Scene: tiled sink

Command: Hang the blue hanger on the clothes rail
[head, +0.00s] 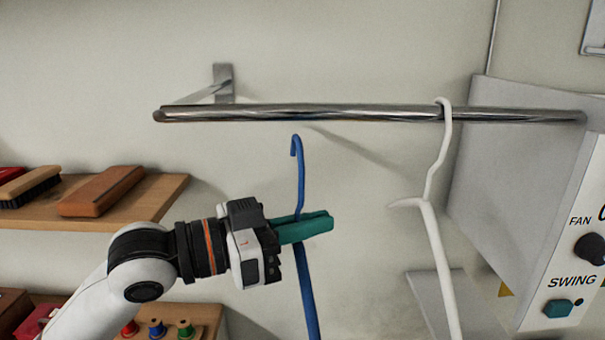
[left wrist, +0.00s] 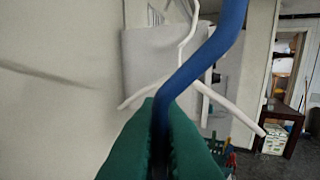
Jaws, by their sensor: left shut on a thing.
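The blue hanger (head: 300,175) is upright in the head view, its hook tip a little below the chrome clothes rail (head: 330,112) and apart from it in the picture. My left gripper (head: 305,227), with green fingers, is shut on the hanger's neck below the hook. In the left wrist view the blue hanger (left wrist: 205,55) runs up from between the green fingers (left wrist: 162,140). The hanger's lower part runs out of the head view at the bottom. My right gripper is not in view.
A white hanger (head: 436,200) hangs on the rail to the right. A grey unit with FAN and SWING controls (head: 570,270) stands at the right. Wooden shelves (head: 150,205) with brushes and spools are at the left. The rail left of the white hanger is bare.

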